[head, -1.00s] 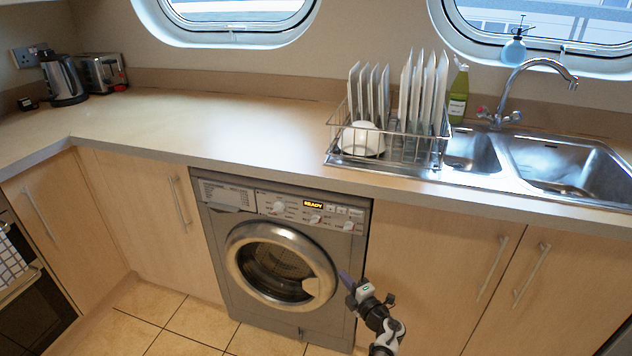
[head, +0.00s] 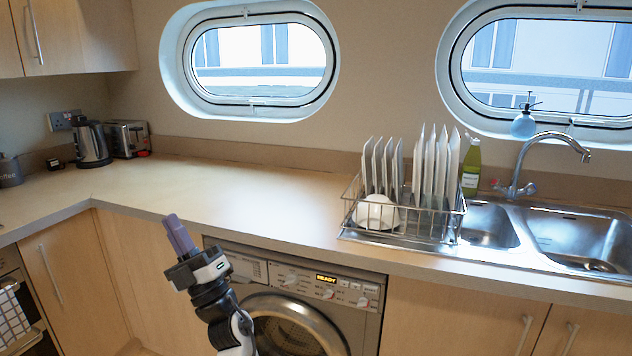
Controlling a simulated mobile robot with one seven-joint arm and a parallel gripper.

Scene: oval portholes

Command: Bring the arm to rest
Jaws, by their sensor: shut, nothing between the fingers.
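My gripper (head: 176,232) is raised in front of the counter's front edge, left of the washing machine's control panel in the picture. Its purple-grey fingers point up and are together, with nothing between them. My arm rises from the bottom of the picture and covers the machine's upper left corner. The gripper appears clear of the worktop, though its exact distance from the edge is hard to tell.
The worktop (head: 250,200) is bare in the middle. A dish rack (head: 450,215) with plates and a white bowl stands beside the sink (head: 570,240). A kettle (head: 92,146) and toaster (head: 128,138) are at the back left. The washing machine (head: 350,310) is below.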

